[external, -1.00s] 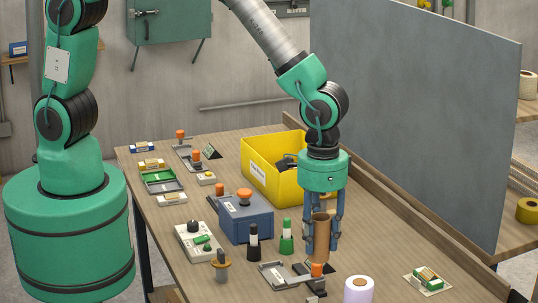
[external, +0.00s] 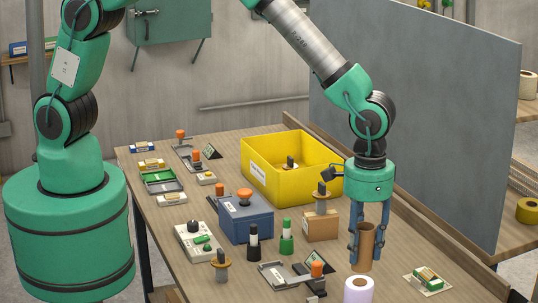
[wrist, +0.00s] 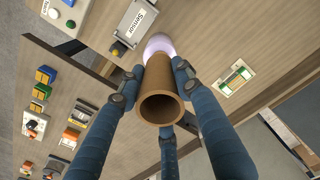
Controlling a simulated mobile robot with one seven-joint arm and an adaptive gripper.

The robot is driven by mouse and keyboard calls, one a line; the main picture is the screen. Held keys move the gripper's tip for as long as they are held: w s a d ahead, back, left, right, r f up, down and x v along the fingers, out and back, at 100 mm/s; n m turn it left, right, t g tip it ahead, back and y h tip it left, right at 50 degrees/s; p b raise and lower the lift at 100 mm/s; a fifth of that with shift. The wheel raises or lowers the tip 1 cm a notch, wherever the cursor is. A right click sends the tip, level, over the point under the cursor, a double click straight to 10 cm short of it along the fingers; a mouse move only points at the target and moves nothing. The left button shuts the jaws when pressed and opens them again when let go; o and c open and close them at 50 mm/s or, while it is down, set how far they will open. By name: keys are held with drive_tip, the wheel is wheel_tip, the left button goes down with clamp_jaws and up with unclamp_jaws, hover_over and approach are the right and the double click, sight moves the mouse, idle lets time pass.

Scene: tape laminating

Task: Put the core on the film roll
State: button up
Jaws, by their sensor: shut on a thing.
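The core is a brown cardboard tube (external: 365,247), held upright between the blue fingers of my gripper (external: 368,250). In the wrist view the core (wrist: 161,104) shows its open end, with my gripper's fingers (wrist: 158,100) closed around its sides. In the wrist view the roll (wrist: 158,44) is partly hidden beyond the core.
A metal clamp plate with an orange knob (external: 290,273) lies left of the roll. A small green-and-yellow box on a card (external: 427,280) lies right. A cardboard box (external: 320,227), blue box (external: 246,220) and yellow bin (external: 262,183) stand behind. A ledge runs along the right side.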

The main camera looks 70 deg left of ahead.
sight(362, 260)
drive_tip(key=shift+f, duration=1.75)
drive_tip(key=shift+f, duration=0.1)
drive_tip(key=o, duration=1)
wheel_tip(362, 260, up, 12)
drive_tip(key=shift+r, duration=0.1)
